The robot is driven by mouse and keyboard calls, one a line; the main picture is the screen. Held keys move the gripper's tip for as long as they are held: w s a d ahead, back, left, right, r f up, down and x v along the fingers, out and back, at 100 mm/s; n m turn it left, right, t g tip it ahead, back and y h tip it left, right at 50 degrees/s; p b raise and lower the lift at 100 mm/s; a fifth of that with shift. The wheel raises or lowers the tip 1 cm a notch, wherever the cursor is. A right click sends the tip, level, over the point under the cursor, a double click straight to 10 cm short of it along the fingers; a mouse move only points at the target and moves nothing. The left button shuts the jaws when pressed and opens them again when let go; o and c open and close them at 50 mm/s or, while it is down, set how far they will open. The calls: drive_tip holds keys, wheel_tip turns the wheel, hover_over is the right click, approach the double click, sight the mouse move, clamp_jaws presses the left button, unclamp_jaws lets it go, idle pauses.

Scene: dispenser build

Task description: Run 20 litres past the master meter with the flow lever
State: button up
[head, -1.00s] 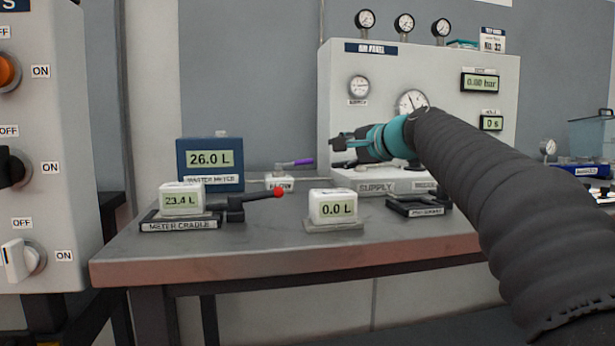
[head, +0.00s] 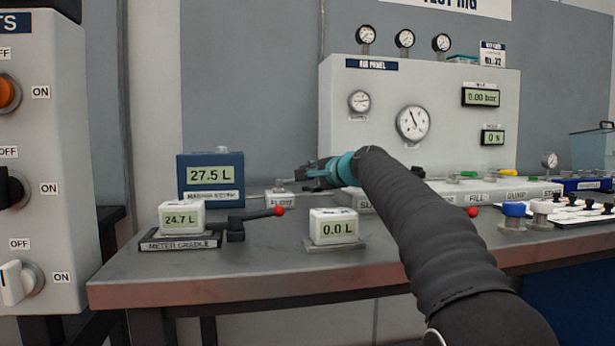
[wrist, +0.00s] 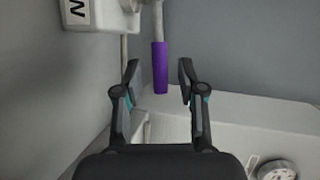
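The flow lever has a purple grip, seen in the wrist view (wrist: 160,68) between my gripper's (wrist: 158,85) two spread fingers, with clear gaps on both sides. In the head view my gripper (head: 305,172) is at the flow block (head: 280,199) and hides the purple grip. The blue master meter (head: 211,196) reads 27.5 L. A white meter (head: 183,217) in the meter cradle (head: 180,242) reads 24.7 L. The cradle's red-knobbed lever (head: 262,213) points right.
Another white meter (head: 334,228) reading 0.0 L stands on the table (head: 280,270) in front of my arm. The air panel (head: 455,130) stands behind. A switch cabinet (head: 40,200) is at the left. Blue and white capped parts (head: 513,212) are at the right.

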drive_tip(key=shift+w+a+f, duration=0.1)
drive_tip(key=shift+w+a, duration=0.2)
clamp_jaws()
drive_tip(key=shift+d, duration=0.15)
